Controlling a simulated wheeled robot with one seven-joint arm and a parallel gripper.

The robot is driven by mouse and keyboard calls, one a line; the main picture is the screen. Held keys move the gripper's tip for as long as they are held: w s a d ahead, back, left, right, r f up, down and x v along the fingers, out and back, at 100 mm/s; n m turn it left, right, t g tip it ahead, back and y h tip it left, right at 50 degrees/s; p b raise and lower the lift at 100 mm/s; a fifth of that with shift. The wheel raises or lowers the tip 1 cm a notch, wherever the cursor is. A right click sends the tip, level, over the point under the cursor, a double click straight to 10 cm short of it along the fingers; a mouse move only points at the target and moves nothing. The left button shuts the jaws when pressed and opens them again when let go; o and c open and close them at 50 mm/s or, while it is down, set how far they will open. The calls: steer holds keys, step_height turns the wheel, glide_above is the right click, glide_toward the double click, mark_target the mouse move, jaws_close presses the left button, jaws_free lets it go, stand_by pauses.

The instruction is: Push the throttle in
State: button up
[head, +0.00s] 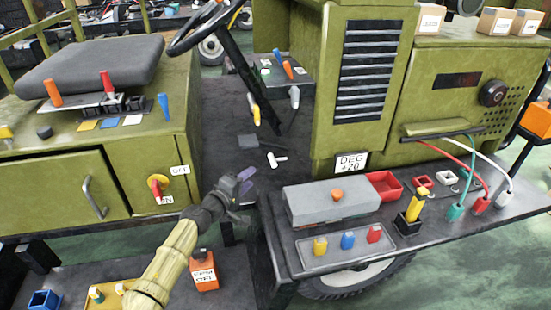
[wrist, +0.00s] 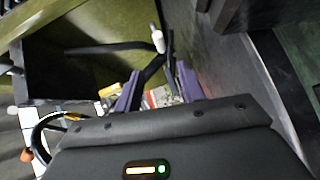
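No control in view carries a readable throttle label. A white T-shaped handle (head: 277,160) stands out low in the dark footwell, to the right of and beyond my gripper; it may be the throttle. My gripper (head: 245,181) is in front of the footwell, its purple fingers apart with nothing between them. In the wrist view my gripper (wrist: 159,92) also shows open, and a white-tipped dark rod (wrist: 158,40) appears beyond the fingers; I cannot tell which control it is. My gripper and the T-handle look apart.
A yellow-handled lever (head: 256,114) and a grey-handled lever (head: 294,97) stand above the footwell. The steering wheel (head: 203,28) is above left. A dark shelf (head: 455,215) with a grey box (head: 318,205) juts out at right. A red-handled switch (head: 157,188) is on the left panel.

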mark_target(278, 159)
steer(key=x, duration=1.6)
steer(key=shift+d, duration=0.1)
jaws_close()
